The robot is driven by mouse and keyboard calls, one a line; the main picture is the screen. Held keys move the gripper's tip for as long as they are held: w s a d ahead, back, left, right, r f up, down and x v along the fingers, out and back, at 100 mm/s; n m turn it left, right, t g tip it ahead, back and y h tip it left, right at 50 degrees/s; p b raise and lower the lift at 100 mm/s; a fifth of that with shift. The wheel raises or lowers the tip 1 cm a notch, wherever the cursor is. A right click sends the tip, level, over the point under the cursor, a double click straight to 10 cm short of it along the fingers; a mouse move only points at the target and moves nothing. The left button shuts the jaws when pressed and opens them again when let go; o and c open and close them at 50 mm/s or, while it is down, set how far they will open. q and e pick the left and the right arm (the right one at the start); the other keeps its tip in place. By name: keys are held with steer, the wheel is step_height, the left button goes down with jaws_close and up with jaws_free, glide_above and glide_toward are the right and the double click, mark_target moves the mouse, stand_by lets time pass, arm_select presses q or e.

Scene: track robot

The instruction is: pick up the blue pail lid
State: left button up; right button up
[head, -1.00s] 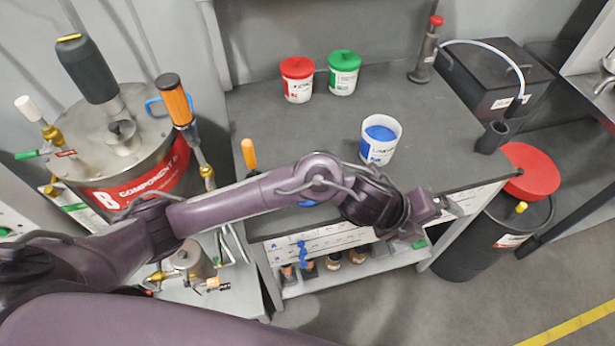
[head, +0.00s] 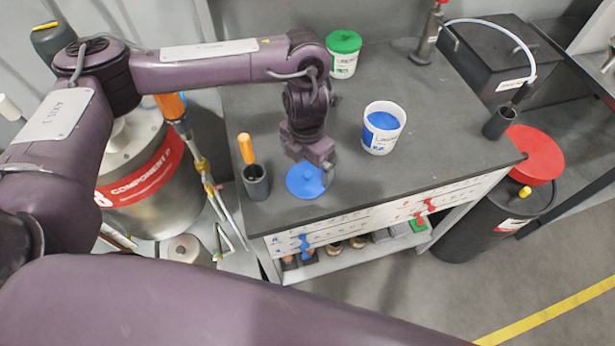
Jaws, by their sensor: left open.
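The blue pail lid (head: 303,182) lies flat near the front left of the grey bench top. A white pail with blue contents (head: 383,128) stands open to its right. My left gripper (head: 327,174) points down over the right side of the lid and covers a small part of it. It is open; the fingertips are small, and I cannot tell whether they touch the lid. My right gripper is not in view.
A green-lidded pail (head: 344,55) stands at the back of the bench (head: 440,150). An orange-handled tool in a dark cup (head: 253,172) stands left of the lid. A red-lidded black drum (head: 534,154) is off the right end.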

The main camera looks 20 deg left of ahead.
mark_target(305, 176)
arm_select(q)
steer(key=f, duration=0.4)
steer(key=shift+s+a, duration=0.2)
steer(key=shift+s, duration=0.1)
steer(key=shift+f, duration=0.55)
steer(key=c, duration=0.7)
